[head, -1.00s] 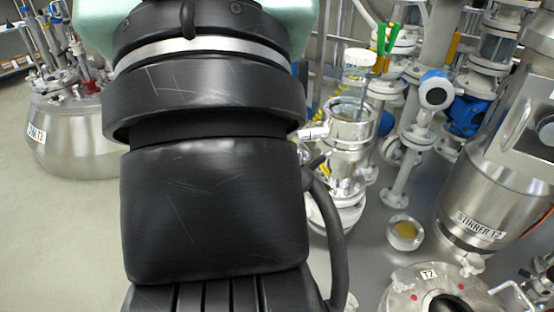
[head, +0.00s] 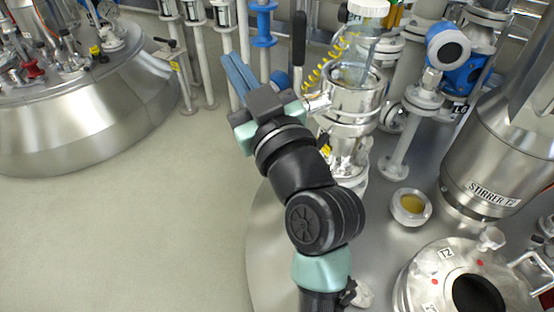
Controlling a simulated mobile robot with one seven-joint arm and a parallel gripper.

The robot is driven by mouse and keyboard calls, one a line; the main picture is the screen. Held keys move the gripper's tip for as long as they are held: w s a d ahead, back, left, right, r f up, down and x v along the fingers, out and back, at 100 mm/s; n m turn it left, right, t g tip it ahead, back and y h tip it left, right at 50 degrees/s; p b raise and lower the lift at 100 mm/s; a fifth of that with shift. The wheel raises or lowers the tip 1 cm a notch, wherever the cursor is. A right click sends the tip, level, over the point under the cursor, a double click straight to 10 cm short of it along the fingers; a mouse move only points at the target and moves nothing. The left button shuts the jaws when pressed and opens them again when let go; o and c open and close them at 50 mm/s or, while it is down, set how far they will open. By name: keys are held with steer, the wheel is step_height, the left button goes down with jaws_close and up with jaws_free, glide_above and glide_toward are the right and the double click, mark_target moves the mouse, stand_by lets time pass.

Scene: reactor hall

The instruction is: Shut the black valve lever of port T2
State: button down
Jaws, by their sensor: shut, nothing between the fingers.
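A black lever handle (head: 299,38) stands upright in the head view, just left of the glass and metal port. Its lower end meets a silver valve stub (head: 317,102) that sticks out of the port's left side. My gripper (head: 232,70) is left of the lever, with its blue fingers shut, empty and pointing up and left. It is apart from the lever handle in the picture; the depth between them is hard to tell. My wrist hides part of the lever's foot. No port label can be read beside this lever.
The glass-topped port (head: 352,110) stands on the steel vessel lid (head: 265,235). A T2-marked round cover (head: 415,285), a sight glass (head: 410,207) and the stirrer T2 housing (head: 475,160) are to the right. Another vessel (head: 90,110) stands left, with open floor (head: 130,230) below it.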

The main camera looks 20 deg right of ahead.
steer(key=s+d+f+m+b, duration=0.15)
steer(key=d+f, duration=0.25)
steer(key=f, duration=0.6)
steer(key=s+d+f+b, duration=0.1)
steer(key=s+d+f, duration=0.2)
steer(key=f, duration=0.6)
steer(key=s+d+f+m+b, duration=0.15)
steer(key=d+f, duration=0.25)
steer(key=f, duration=0.6)
steer(key=shift+g, duration=0.3)
steer(key=b+x, duration=0.1)
steer(key=x, duration=0.2)
steer(key=f+b+x, duration=0.1)
steer(key=x, duration=0.3)
steer(key=b+x, duration=0.1)
steer(key=x, duration=0.3)
steer(key=shift+w+a+f, duration=0.1)
steer(key=shift+w+f, duration=0.4)
steer(key=shift+w, duration=0.25)
